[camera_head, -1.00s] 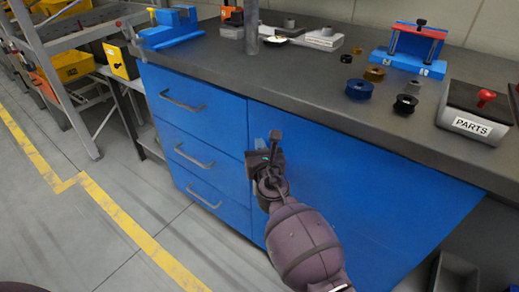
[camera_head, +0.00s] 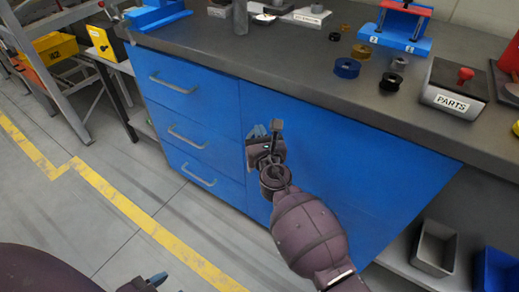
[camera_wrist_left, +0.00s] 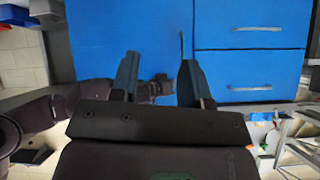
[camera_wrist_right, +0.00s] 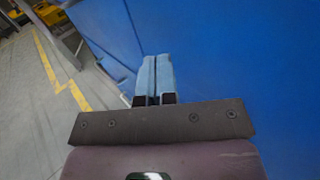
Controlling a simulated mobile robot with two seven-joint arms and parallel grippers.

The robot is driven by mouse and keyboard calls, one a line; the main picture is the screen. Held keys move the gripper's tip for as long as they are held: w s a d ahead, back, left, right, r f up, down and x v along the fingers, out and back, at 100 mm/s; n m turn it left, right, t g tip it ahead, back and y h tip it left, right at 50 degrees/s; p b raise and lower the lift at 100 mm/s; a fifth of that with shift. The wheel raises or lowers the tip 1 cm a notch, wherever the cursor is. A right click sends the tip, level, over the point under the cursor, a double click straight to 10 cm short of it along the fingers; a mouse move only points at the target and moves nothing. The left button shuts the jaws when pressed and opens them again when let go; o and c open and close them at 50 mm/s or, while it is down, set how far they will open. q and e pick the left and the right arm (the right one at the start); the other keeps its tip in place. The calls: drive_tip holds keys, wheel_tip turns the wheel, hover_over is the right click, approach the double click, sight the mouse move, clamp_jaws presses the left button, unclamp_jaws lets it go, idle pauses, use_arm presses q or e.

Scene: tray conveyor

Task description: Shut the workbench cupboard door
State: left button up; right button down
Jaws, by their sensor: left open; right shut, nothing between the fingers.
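The blue cupboard door (camera_head: 350,165) is the wide panel right of the drawers on the workbench. It looks flush or nearly flush with the front; I cannot tell whether a small gap remains. It also shows in the left wrist view (camera_wrist_left: 120,30) and the right wrist view (camera_wrist_right: 240,60). My right gripper (camera_head: 257,131) is shut and empty at the door's left edge, beside the drawers. Its fingertips (camera_wrist_right: 157,58) are close to the blue front; contact is unclear. My left gripper (camera_head: 156,279) is low at the left, away from the bench. Its fingers (camera_wrist_left: 160,65) are open and empty.
Blue drawers (camera_head: 190,105) with grey handles are left of the door, closed. The worktop (camera_head: 290,50) holds a parts box (camera_head: 452,92) and several rings. Grey (camera_head: 436,247) and blue bins (camera_head: 496,270) sit at lower right. Floor (camera_head: 60,205) at left is free.

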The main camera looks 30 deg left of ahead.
use_arm(q)
drive_tip(key=shift+s+a+r+n+p, duration=0.1)
drive_tip(key=shift+s+a+n+p, duration=0.3)
drive_tip(key=shift+p, duration=0.65)
use_arm(e)
drive_tip(key=v, duration=0.7)
drive_tip(key=shift+s+a+f, duration=0.25)
drive_tip(key=shift+s+a, duration=0.05)
drive_tip(key=shift+a, duration=0.15)
use_arm(q)
drive_tip(key=shift+s+d, duration=0.1)
drive_tip(key=shift+s, duration=0.05)
